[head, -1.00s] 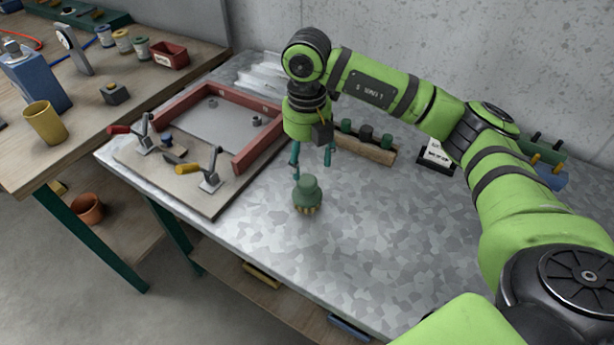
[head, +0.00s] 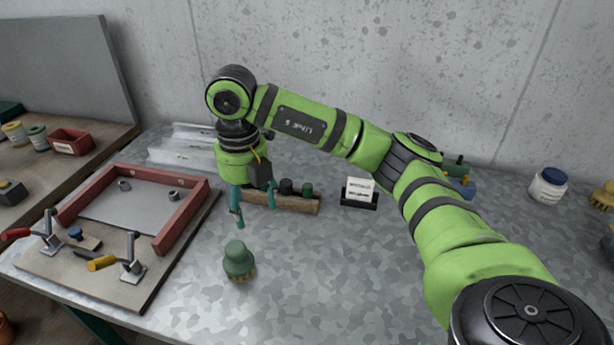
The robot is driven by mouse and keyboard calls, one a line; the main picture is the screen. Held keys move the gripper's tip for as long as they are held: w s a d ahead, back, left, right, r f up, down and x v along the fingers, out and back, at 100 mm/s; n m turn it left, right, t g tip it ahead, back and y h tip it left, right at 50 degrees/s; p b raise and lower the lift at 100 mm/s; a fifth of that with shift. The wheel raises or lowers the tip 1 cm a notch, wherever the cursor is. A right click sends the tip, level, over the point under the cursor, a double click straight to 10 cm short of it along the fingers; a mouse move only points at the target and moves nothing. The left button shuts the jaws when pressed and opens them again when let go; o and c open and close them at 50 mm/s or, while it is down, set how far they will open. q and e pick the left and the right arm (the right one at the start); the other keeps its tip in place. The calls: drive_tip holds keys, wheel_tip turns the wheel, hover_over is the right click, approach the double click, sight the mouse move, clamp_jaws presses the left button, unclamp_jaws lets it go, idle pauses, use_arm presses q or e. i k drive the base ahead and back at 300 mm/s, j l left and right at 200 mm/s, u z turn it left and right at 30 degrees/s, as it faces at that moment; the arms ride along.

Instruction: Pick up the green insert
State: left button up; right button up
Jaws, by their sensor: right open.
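A wooden rack (head: 300,205) holds small upright plugs: a black one (head: 286,187) and a green insert (head: 307,189) show, while its left end is partly hidden by my gripper. A larger green domed piece (head: 239,259) with a brassy bottom edge stands alone on the metal tabletop, nearer to me. My right gripper (head: 254,214) points down, its teal fingers apart and nothing seen between them. It hangs in front of the rack's left end, above and beyond the domed piece, not touching it. My left gripper is out of view.
A red frame (head: 182,219) on a board with toggle clamps (head: 129,260) lies to the left. A white label stand (head: 359,191) is right of the rack. A white jar (head: 548,186) stands at far right. The front middle of the tabletop (head: 330,270) is clear.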

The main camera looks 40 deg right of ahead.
sight(307, 187)
drive_tip(key=z, duration=1.25)
